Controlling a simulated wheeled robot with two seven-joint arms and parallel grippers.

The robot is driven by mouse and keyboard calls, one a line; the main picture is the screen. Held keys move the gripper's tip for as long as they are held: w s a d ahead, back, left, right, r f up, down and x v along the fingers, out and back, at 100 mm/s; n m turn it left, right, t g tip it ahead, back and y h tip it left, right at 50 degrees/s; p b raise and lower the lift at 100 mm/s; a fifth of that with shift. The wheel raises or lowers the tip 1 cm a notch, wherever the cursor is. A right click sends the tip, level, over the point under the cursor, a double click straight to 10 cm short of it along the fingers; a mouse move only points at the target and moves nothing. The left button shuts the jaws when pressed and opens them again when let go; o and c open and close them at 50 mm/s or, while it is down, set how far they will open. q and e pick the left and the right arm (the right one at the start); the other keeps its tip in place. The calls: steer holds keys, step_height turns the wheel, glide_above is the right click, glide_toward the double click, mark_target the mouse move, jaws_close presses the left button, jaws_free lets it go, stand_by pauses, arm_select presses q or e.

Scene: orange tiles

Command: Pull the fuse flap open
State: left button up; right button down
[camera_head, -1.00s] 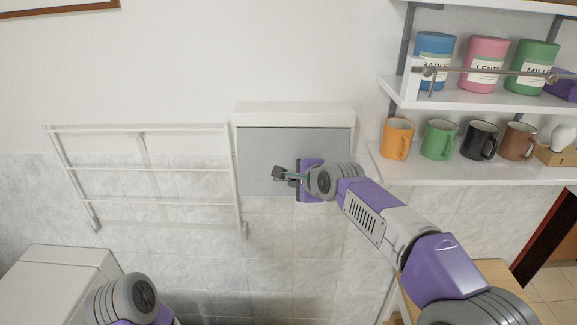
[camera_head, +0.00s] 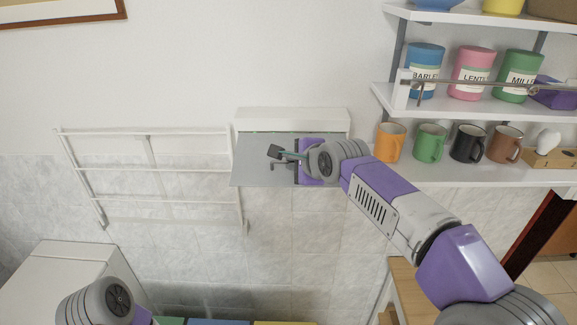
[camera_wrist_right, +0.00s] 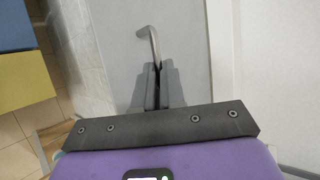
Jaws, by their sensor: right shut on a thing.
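The fuse flap (camera_head: 250,172) is a light grey panel below a white box (camera_head: 290,120) on the wall. It is tilted outward, its lower edge away from the wall and its top edge at the box. My right gripper (camera_head: 278,155) is in front of the flap and shut on its metal handle. In the right wrist view the fingers (camera_wrist_right: 157,85) close on the bent grey handle (camera_wrist_right: 148,38), with the flap (camera_wrist_right: 185,40) behind it. The gripper hides part of the flap. My left arm shows at the bottom left, but its gripper is out of view.
A white wall rack (camera_head: 150,185) is left of the flap. Shelves with mugs (camera_head: 430,143) and labelled canisters (camera_head: 472,73) stand close on the right, behind my right arm. A white cabinet (camera_head: 65,275) is at lower left. Coloured surfaces (camera_head: 218,322) show at the bottom edge.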

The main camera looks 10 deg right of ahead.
arm_select(q)
steer(key=shift+a+r, duration=0.1)
arm_select(e)
steer(key=shift+w+d+r, duration=0.15)
steer(key=shift+d+r, duration=0.1)
steer(key=shift+r, duration=0.1)
steer(key=c, duration=1.5)
jaws_free()
steer(key=shift+w+f, duration=0.15)
steer(key=shift+w, duration=0.05)
steer(key=shift+o, duration=1.3)
steer(key=shift+w+f, duration=0.15)
steer(key=shift+w, duration=0.2)
steer(key=shift+s+a, duration=0.1)
steer(key=shift+s, duration=0.1)
arm_select(q)
steer(key=shift+w, duration=0.25)
arm_select(e)
steer(key=shift+a, duration=0.1)
